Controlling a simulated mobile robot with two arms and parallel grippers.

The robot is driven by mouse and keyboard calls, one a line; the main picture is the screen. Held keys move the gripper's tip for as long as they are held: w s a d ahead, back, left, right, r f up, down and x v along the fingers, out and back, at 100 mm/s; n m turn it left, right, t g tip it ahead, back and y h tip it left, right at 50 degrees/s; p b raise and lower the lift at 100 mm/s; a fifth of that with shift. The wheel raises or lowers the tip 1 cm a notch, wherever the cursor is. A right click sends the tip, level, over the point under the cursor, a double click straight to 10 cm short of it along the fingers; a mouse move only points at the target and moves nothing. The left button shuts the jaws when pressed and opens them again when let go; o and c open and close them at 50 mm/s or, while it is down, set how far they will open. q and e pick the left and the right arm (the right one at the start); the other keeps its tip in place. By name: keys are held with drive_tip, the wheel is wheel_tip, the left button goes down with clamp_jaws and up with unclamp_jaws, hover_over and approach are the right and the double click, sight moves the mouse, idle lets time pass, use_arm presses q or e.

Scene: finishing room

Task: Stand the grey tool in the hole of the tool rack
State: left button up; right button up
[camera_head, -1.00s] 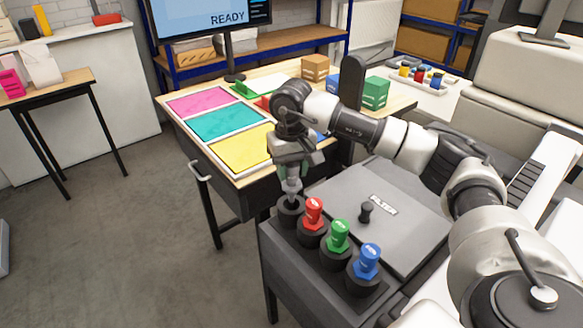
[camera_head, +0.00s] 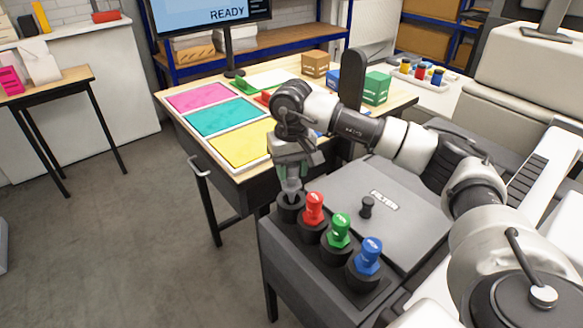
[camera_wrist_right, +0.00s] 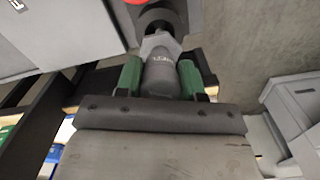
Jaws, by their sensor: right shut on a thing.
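The tool rack (camera_head: 305,263) is a dark stand with a row of black round holders. Red (camera_head: 314,208), green (camera_head: 339,231) and blue (camera_head: 369,254) tools stand in three of them. My right gripper (camera_head: 290,186) is shut on the grey tool (camera_head: 291,191), upright over the far-left holder (camera_head: 291,207). The tool's lower end meets the holder's opening; how deep it sits is hidden. In the right wrist view, green fingertips (camera_wrist_right: 160,80) grip the grey tool (camera_wrist_right: 160,68) from both sides, and its far end points into the black holder (camera_wrist_right: 172,16). My left gripper is not seen.
A grey lid marked FILTER (camera_head: 400,222) with a black knob (camera_head: 367,206) lies right beside the rack. Behind is a table with pink, teal and yellow mats (camera_head: 240,147), and boxes, including a green one (camera_head: 376,88).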

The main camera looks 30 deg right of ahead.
sight(292, 180)
drive_tip(key=shift+f+b, duration=1.4)
drive_tip(key=shift+f, duration=0.35)
drive_tip(key=o, duration=1)
wheel_tip(292, 180, up, 10)
drive_tip(key=shift+f+b, duration=0.2)
drive_tip(key=shift+b, duration=0.6)
drive_tip(key=shift+r, duration=0.6)
